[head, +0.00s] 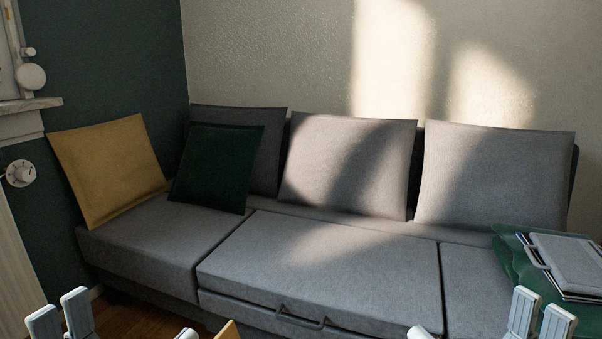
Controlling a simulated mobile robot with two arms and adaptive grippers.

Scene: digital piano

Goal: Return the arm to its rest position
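Only the head view is given. My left gripper (60,318) shows at the bottom left edge as pale finger parts, with another small pale part to its right at the bottom edge. My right gripper (540,320) shows the same way at the bottom right, with a small pale part to its left. No object is seen held in either. The arms themselves are out of view.
A grey sofa (310,262) fills the middle, with grey cushions, a yellow cushion (108,168) and a dark green cushion (217,167). A green bag (509,258) with a grey case (570,259) lies at its right end. An orange-brown piece (228,331) shows at the bottom edge.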

